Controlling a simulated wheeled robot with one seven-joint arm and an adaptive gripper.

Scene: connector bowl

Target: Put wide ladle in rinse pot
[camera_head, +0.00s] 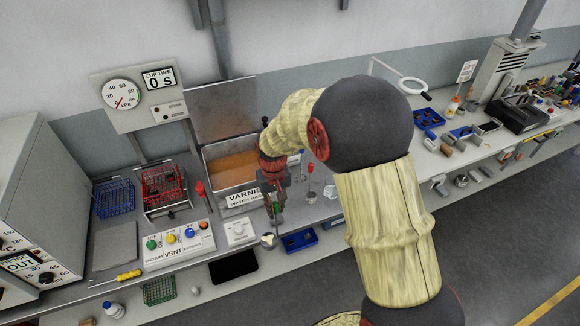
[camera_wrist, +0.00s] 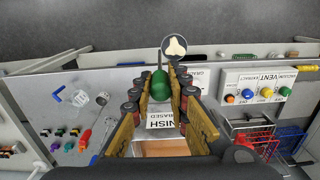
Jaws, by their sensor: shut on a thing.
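My gripper (camera_head: 273,190) is in front of the varnish tank, pointing down over the bench. In the wrist view my gripper (camera_wrist: 160,88) is shut on a green handle, with a finger on each side. The handle belongs to what looks like the wide ladle (camera_wrist: 160,84). Its round, dark-rimmed end (camera_wrist: 174,46) with a cream middle shows beyond the fingertips. In the head view the round end of the ladle (camera_head: 268,240) is near the bench's front edge. I cannot tell for certain which vessel is the rinse pot; my arm hides part of the bench.
The varnish tank (camera_head: 232,187), with an open lid, stands behind my gripper. The vent panel (camera_head: 178,244) and red wire basket (camera_head: 164,188) are to the left. A blue tray (camera_head: 300,240) lies to the right at the front. Small red-topped items (camera_head: 310,182) stand nearby.

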